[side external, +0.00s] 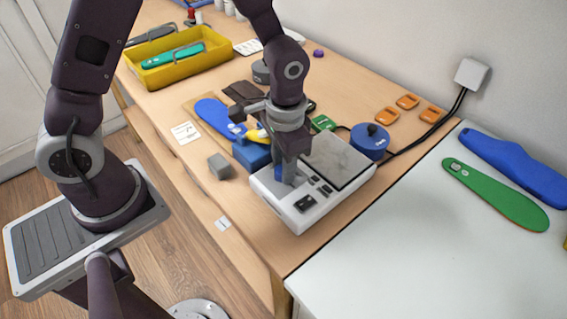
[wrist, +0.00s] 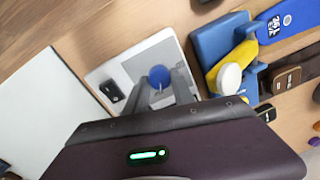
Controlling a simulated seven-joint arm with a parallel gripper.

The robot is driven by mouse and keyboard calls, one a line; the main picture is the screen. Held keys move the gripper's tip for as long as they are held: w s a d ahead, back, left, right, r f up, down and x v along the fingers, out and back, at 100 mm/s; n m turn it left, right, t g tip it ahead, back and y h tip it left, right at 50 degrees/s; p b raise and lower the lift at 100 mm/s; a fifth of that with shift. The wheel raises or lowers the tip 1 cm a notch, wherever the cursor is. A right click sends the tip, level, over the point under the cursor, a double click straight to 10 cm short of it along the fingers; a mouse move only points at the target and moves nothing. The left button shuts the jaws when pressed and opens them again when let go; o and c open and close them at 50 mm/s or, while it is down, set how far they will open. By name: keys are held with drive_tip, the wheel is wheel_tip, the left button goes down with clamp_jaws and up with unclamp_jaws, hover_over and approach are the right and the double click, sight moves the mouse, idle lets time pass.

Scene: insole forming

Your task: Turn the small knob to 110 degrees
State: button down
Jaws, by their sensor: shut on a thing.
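The small blue knob (wrist: 159,76) sits on the white device, between my fingertips in the wrist view. A pale pointer line on it runs toward the lower edge of that picture; its exact angle is hard to read. In the side view only a sliver of the blue knob (side external: 278,172) shows beside my fingers. My gripper (side external: 287,174) reaches down over the device's near left part and is shut on the knob; its two grey fingers (wrist: 161,88) flank the knob in the wrist view. The white device (side external: 299,216) has a grey plate and dark switches.
A blue block (side external: 250,153) and yellow part (wrist: 225,66) stand beside the device. A grey block (side external: 219,166) is left of it. A yellow crate (side external: 185,68) is at the back.

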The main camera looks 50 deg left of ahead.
drive_tip(key=shift+m, duration=0.5)
drive_tip(key=c, duration=1.1)
unclamp_jaws()
drive_tip(key=shift+o, duration=0.2)
drive_tip(key=r, duration=0.7)
drive_tip(key=shift+s+d, duration=0.1)
drive_tip(key=shift+d, duration=0.1)
drive_tip(key=shift+r, duration=0.1)
drive_tip(key=s+a+r+n+t, duration=0.2)
drive_tip(key=s+a+r, duration=0.1)
drive_tip(key=s+r, duration=0.4)
drive_tip(key=s+a+r+n+t, duration=0.1)
drive_tip(key=s+a+r+t, duration=0.2)
drive_tip(key=s+r, duration=0.4)
drive_tip(key=shift+s+r+n+h, duration=0.2)
drive_tip(key=shift+s+n+h, duration=0.15)
drive_tip(key=shift+s, duration=0.4)
